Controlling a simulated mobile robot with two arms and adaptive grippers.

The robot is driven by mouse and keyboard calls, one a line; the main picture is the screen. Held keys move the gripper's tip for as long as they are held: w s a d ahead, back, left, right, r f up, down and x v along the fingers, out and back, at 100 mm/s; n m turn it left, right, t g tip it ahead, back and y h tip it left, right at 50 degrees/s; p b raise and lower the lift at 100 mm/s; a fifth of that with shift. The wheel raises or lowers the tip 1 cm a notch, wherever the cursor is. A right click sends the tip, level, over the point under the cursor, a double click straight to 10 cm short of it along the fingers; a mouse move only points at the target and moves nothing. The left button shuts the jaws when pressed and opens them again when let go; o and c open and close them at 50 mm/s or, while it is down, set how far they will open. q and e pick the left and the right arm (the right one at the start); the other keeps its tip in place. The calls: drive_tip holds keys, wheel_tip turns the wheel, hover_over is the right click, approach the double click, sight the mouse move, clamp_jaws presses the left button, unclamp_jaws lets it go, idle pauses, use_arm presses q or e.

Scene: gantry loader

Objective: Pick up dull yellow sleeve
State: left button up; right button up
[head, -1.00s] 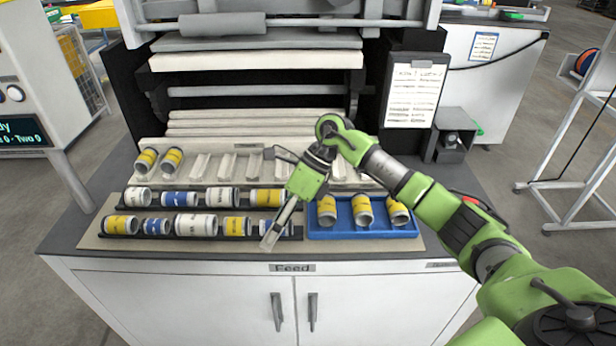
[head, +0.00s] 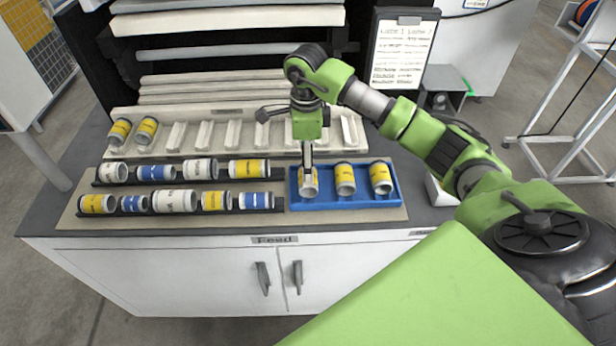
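The blue tray (head: 345,204) sits at the right of the counter. My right gripper (head: 307,168) points down at the tray's left sleeve, its fingertips overlapping the sleeve's top in this view. The fingers show edge-on, so I cannot tell whether they are open, shut or touching it. More yellow-banded sleeves lie in the racks: one in the back row (head: 249,168), two in the front row (head: 98,204) (head: 215,201). My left gripper is not in view.
Blue and white sleeves lie among the yellow ones in two dark racks (head: 278,203). Behind, a pale slotted fixture (head: 232,134) holds two yellow sleeves (head: 147,129) at its left; its other slots look empty. A clipboard (head: 402,48) stands at the back right.

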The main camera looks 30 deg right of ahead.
drive_tip(key=shift+s+f, duration=0.15)
drive_tip(key=shift+f, duration=0.1)
drive_tip(key=f, duration=0.1)
drive_tip(key=f+p, duration=0.2)
drive_tip(key=f, duration=0.1)
drive_tip(key=shift+s, duration=0.25)
drive_tip(key=shift+f, duration=0.3)
drive_tip(key=shift+w, duration=0.1)
drive_tip(key=c, duration=1.5)
